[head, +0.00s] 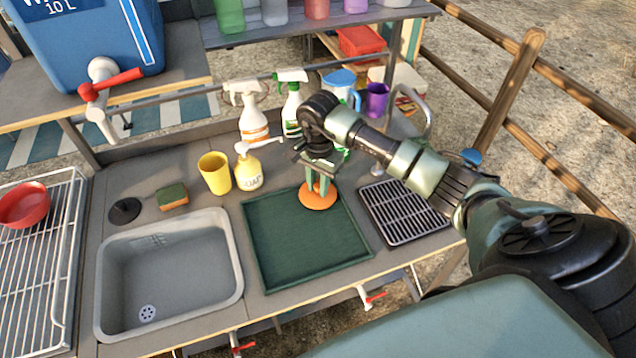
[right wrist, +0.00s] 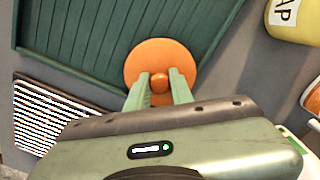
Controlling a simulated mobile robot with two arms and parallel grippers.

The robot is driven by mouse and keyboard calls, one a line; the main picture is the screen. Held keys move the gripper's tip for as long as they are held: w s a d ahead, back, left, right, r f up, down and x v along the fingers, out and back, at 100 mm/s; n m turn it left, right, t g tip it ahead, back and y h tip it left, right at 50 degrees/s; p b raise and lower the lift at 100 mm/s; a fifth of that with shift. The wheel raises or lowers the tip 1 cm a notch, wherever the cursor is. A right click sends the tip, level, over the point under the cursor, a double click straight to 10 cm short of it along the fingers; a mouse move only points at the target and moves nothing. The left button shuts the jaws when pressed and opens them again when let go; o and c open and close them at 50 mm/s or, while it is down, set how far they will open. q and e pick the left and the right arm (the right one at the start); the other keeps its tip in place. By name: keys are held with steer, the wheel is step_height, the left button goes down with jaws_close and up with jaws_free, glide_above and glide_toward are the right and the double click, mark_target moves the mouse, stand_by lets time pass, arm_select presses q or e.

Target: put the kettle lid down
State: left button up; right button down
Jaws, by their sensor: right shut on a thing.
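The kettle lid is a round orange disc (head: 318,201) with a knob on top. My right gripper (head: 319,184) points down and is shut on its knob. The right wrist view shows the lid (right wrist: 150,52) level, with the two fingers (right wrist: 159,88) on either side of the knob. The lid is over the back right part of the dark green ridged mat (head: 290,255), overlapping its edge. I cannot tell whether it touches the mat. No kettle is clearly seen; my arm hides part of the counter behind. My left gripper is out of view.
A soap bottle (head: 248,170), yellow cup (head: 215,174) and spray bottles (head: 252,115) stand behind the mat. A sink (head: 170,275) lies left and a black slatted rack (head: 402,212) right. Most of the mat's front and left is bare.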

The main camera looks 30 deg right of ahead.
mark_target(318, 184)
steer(key=shift+f, duration=0.15)
steer(key=c, duration=1.2)
jaws_free()
steer(key=shift+c, duration=0.2)
steer(key=shift+r, duration=0.3)
step_height(318, 184, up, 12)
steer(key=b, duration=0.3)
steer(key=shift+s+f, duration=0.1)
steer(key=shift+f, duration=0.1)
